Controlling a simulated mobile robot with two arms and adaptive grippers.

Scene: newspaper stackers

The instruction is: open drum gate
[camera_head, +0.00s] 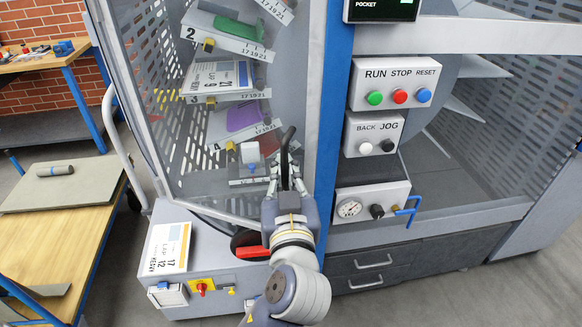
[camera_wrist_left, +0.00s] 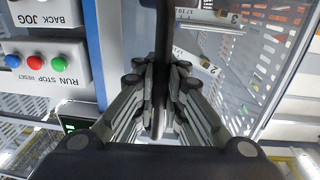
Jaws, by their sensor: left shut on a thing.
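The drum gate (camera_head: 308,60) is a grey-framed, see-through panel in front of the shelves at the machine's left. Its right edge lies beside the blue post (camera_head: 333,110), and I see no clear gap there. A dark upright handle (camera_head: 287,143) stands on the gate near that edge. My left gripper (camera_head: 286,172) is shut on the handle, with its fingers on both sides. The left wrist view also shows the handle (camera_wrist_left: 161,35) running up between the fingers (camera_wrist_left: 159,85). The fingers hide part of the handle. My right gripper is not in view.
Button boxes with RUN STOP RESET (camera_head: 396,83) and BACK JOG (camera_head: 373,134) sit right of the post. A gauge panel (camera_head: 371,201) with a blue lever is below. A low box (camera_head: 225,275) with a red switch juts out under the gate. A wooden table (camera_head: 75,235) stands left.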

